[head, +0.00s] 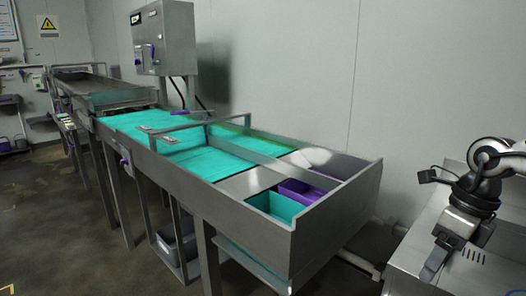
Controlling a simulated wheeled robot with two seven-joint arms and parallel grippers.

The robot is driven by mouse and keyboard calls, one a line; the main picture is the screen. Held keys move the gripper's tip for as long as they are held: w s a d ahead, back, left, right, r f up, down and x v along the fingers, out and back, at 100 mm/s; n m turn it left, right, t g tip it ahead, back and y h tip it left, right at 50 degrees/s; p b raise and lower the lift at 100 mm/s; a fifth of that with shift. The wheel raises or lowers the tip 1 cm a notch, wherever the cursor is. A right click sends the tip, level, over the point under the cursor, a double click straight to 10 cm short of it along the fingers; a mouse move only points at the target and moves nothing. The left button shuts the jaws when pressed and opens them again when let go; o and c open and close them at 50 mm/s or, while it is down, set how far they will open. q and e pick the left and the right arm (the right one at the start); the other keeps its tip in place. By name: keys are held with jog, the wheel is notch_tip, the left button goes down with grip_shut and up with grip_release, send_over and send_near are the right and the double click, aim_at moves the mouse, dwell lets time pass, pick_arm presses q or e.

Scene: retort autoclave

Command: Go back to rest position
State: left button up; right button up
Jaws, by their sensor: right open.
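My right gripper (433,268) shows at the right edge of the head view, with its arm coming in from the right. It hangs pointing down over a steel surface at the far right. Its jaws are open and no object shows between them. My left gripper is not in this view.
A long steel table (340,225) with turquoise panels (210,163) runs from the middle to the back left. Its near end holds a turquoise bin (275,207) and a purple bin (302,190). A steel counter (402,258) stands at right. A control box (165,40) is behind. Open floor (50,220) lies at left.

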jog(key=s+a+f+m+t+y+b, duration=0.25)
jog(key=f+m+t, duration=0.45)
jog(key=f+m, duration=0.55)
jog(key=s+a+f+m+t+y+b, duration=0.15)
jog(key=s+f+m+t+b, duration=0.35)
jog(key=f+m, duration=0.8)
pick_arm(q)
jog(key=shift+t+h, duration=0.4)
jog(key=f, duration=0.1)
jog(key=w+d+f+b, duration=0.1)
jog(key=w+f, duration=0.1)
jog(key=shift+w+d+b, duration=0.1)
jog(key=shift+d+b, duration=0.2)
pick_arm(e)
jog(key=s+a+f+m+g+h, duration=0.1)
jog(key=s+a+f+m, duration=0.1)
jog(key=a+f+m, duration=0.2)
jog(key=s+a+f+m+h, duration=0.2)
jog(key=a+f+m, duration=0.3)
jog(key=a+m, duration=0.6)
jog(key=shift+s+a+g, duration=0.25)
jog(key=shift+a+g, duration=0.15)
jog(key=shift+a, duration=0.05)
